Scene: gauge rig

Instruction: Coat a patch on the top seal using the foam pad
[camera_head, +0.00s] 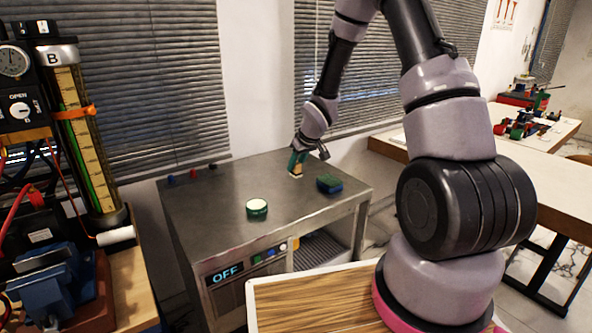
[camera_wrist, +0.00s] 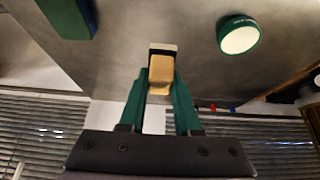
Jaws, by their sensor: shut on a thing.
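My gripper (camera_head: 298,162) is low over the back of the metal cabinet top. In the wrist view its green fingers (camera_wrist: 161,82) are shut on a tan foam pad (camera_wrist: 161,69) with a dark and white end. In the head view the pad (camera_head: 296,173) shows small below the fingers; I cannot tell whether it touches the surface. A round green tub (camera_head: 257,209) with a pale top stands apart from the gripper, and also shows in the wrist view (camera_wrist: 239,36).
A blue and green block (camera_head: 329,184) lies right of the gripper on the metal cabinet (camera_head: 200,235). Small red and blue knobs (camera_head: 193,173) line its back left edge. The gauge rig (camera_head: 85,150) stands at left. A wooden table (camera_head: 540,150) is at right.

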